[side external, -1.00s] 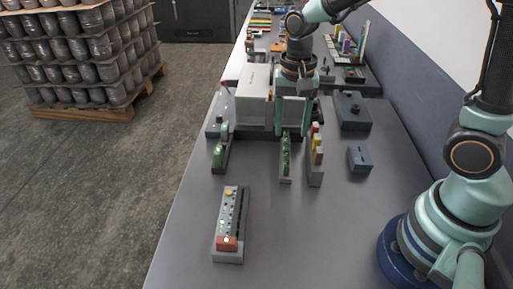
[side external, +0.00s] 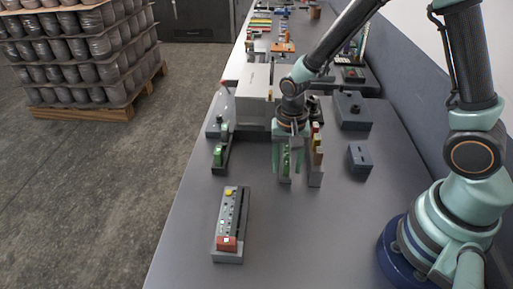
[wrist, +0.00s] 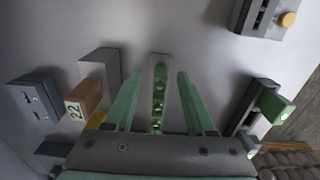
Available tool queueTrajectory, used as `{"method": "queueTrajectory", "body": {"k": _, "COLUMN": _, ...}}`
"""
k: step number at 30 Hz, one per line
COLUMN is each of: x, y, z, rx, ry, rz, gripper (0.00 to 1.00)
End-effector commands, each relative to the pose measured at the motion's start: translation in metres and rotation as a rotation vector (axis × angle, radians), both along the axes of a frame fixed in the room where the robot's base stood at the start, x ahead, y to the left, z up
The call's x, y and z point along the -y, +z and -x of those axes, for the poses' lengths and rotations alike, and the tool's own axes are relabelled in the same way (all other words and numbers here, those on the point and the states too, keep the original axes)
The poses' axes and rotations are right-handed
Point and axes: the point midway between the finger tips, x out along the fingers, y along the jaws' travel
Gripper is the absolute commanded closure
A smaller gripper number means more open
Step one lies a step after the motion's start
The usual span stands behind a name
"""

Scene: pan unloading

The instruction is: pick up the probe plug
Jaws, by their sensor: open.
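My gripper (side external: 288,166) is open, its teal fingers pointing down over a narrow grey strip with green parts (side external: 286,178). In the wrist view the fingers of my gripper (wrist: 158,78) stand on either side of this strip (wrist: 158,95), with a gap on each side and nothing held. I cannot tell which part is the probe plug. A green block (side external: 218,155) sits in a dark holder to the left; it also shows at the right of the wrist view (wrist: 277,107). In the side view the fingers hide part of the strip.
A holder with red, yellow and brown blocks (side external: 316,165) stands close to the right of my gripper. A slotted blue-grey block (side external: 359,158) and a dark box (side external: 352,110) are farther right. A white box (side external: 254,95) stands behind. A button strip (side external: 231,225) lies at front left.

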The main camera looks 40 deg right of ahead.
Motion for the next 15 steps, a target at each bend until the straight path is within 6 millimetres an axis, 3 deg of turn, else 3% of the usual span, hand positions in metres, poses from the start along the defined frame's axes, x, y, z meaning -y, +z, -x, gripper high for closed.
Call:
{"method": "queueTrajectory", "body": {"k": 8, "x": 0.0000, "y": -0.0041, "z": -0.0001, "rx": 0.000, "ry": 0.000, "rz": 0.000, "gripper": 0.45}}
{"method": "queueTrajectory", "body": {"k": 9, "x": 0.0001, "y": -0.0040, "z": -0.0002, "rx": 0.000, "ry": 0.000, "rz": 0.000, "gripper": 0.49}}
{"method": "queueTrajectory", "body": {"k": 13, "x": 0.0001, "y": -0.0039, "z": -0.0002, "rx": 0.000, "ry": 0.000, "rz": 0.000, "gripper": 0.99}}
{"method": "queueTrajectory", "body": {"k": 15, "x": 0.0000, "y": -0.0038, "z": -0.0001, "rx": 0.000, "ry": 0.000, "rz": 0.000, "gripper": 1.00}}
